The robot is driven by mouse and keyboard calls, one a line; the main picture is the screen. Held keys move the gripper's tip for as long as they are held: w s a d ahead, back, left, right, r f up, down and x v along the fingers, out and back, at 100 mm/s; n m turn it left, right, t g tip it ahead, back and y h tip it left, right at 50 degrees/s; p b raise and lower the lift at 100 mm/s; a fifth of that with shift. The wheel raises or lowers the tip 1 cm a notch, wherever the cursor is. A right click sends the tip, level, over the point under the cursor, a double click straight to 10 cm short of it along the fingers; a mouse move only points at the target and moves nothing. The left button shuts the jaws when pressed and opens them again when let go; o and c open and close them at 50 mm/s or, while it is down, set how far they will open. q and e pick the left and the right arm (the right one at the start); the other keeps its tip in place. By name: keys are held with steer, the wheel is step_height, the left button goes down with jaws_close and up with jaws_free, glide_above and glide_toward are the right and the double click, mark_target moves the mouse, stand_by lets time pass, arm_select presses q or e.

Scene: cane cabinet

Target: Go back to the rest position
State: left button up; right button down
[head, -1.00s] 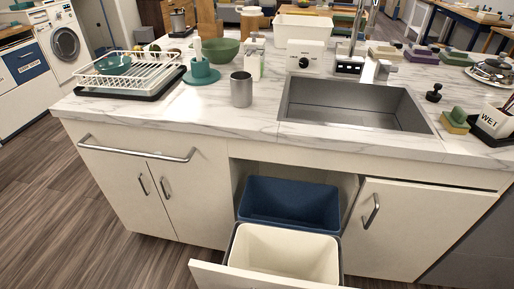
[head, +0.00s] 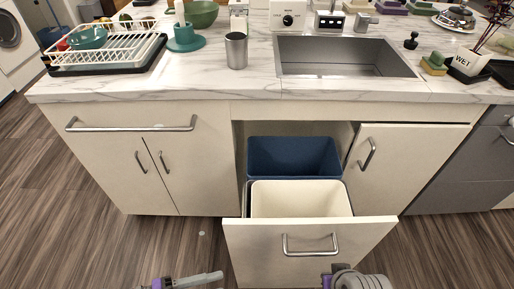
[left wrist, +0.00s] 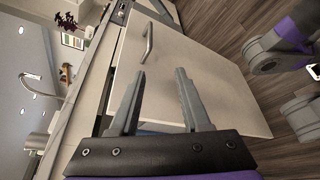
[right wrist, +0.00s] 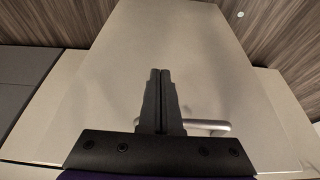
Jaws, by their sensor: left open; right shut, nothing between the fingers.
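My left gripper (left wrist: 160,72) is open in the left wrist view, with nothing between its fingers and a pale cabinet panel (left wrist: 215,88) behind them. My right gripper (right wrist: 160,72) is shut and empty in the right wrist view, in front of a pale panel (right wrist: 165,35). A metal bar handle (right wrist: 210,124) shows beside and partly behind its fingers; I cannot tell whether they touch. In the head view, parts of my left arm (head: 185,281) and right arm (head: 358,280) show at the bottom edge, below the pulled-out drawer.
The drawer front (head: 375,232) stands out from the cabinet, with a cream bin (head: 300,200) and a blue bin (head: 294,157) behind it. The counter (head: 150,90) above holds a dish rack (head: 105,45), a metal cup (head: 236,50) and a sink (head: 342,57). Floor at left is clear.

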arm_select(q)
step_height(320, 180, down, 7)
steer(key=a+m+g+y, duration=0.1)
steer(key=m+g+y, duration=0.2)
steer(key=y, duration=0.4)
steer(key=w+a+r+m+t+y, duration=0.2)
steer(key=a+m+y, duration=0.4)
steer(key=m+y, duration=0.15)
step_height(320, 180, up, 22)
steer(key=w+t+p, duration=0.1)
steer(key=w+p, duration=0.1)
steer(key=p, duration=1.7)
steer(key=shift+w+a+r, duration=0.2)
steer(key=shift+a+r, duration=0.05)
steer(key=shift+a, duration=0.2)
arm_select(e)
step_height(320, 180, up, 22)
steer(key=w+t, duration=0.1)
steer(key=shift+w+a, duration=0.25)
steer(key=shift+a, duration=0.05)
arm_select(q)
steer(key=shift+s, duration=0.15)
arm_select(e)
steer(key=shift+s, duration=0.2)
